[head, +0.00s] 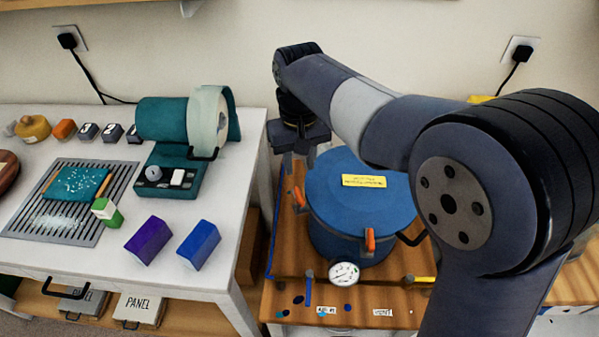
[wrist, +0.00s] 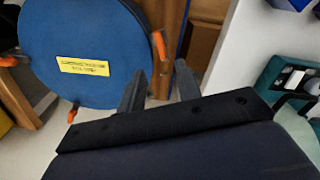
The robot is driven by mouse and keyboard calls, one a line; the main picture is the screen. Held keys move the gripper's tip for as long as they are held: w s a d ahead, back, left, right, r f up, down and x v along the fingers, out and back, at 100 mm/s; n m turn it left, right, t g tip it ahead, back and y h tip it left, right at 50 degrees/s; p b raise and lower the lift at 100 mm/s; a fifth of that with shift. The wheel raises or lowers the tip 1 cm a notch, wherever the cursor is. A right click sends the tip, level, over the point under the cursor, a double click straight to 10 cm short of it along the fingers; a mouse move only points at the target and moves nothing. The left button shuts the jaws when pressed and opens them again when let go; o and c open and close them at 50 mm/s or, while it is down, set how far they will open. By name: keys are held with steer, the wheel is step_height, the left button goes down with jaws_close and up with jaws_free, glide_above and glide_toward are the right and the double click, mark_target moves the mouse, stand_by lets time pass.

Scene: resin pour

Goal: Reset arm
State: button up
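The pot's blue lid (wrist: 85,35) with a yellow label is beside the fingers there. My arm reaches in from the right of the head view and hides part of the pot's surroundings.
The white table (head: 120,270) at left holds a teal machine (head: 162,118), a slatted tray (head: 28,215), a purple block (head: 148,240), a blue block (head: 199,244) and a green-white bottle (head: 107,212). A gauge (head: 344,274) sits at the pot's front. Orange clamps (head: 369,240) stick out around the lid.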

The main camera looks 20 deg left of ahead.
mark_target(300, 194)
steer(key=shift+r, duration=0.3)
step_height(300, 194, down, 11)
steer(key=shift+r, duration=0.15)
steer(key=shift+m, duration=1)
